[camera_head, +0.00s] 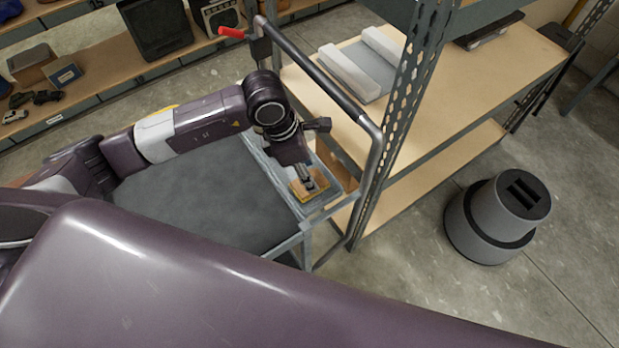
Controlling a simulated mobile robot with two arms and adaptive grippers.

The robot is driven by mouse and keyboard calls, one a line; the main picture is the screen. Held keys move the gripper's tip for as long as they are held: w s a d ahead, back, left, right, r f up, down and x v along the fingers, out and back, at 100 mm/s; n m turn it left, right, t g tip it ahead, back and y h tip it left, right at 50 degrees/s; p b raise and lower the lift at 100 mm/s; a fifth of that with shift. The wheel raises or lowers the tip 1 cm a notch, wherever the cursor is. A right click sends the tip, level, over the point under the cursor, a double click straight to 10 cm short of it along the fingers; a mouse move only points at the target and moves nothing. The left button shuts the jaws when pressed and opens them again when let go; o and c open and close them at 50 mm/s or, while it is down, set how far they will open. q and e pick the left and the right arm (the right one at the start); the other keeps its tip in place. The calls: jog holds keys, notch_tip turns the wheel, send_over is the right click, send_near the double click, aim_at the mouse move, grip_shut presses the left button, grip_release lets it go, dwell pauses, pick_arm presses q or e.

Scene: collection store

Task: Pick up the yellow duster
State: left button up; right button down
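A small flat orange-brown piece with a yellow edge (296,190) lies at the right end of the grey cart (210,205); it may be the yellow duster, but I cannot be sure. My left gripper (308,183) points down right over it, with the fingers close together. I cannot tell whether they touch it or grip it. A bit of something yellow (168,109) also shows behind my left arm, mostly hidden. My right gripper is not in view.
A grey stepped cylinder (497,215) stands on the floor at right.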

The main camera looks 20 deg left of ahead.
pick_arm(q)
jog(key=shift+d+f, duration=0.15)
jog(key=shift+f, duration=0.5)
jog(key=shift+w, duration=0.1)
grip_shut()
jog(key=shift+r, duration=0.1)
notch_tip(320, 180, up, 20)
jog(key=b, duration=0.3)
jog(key=shift+b, duration=0.4)
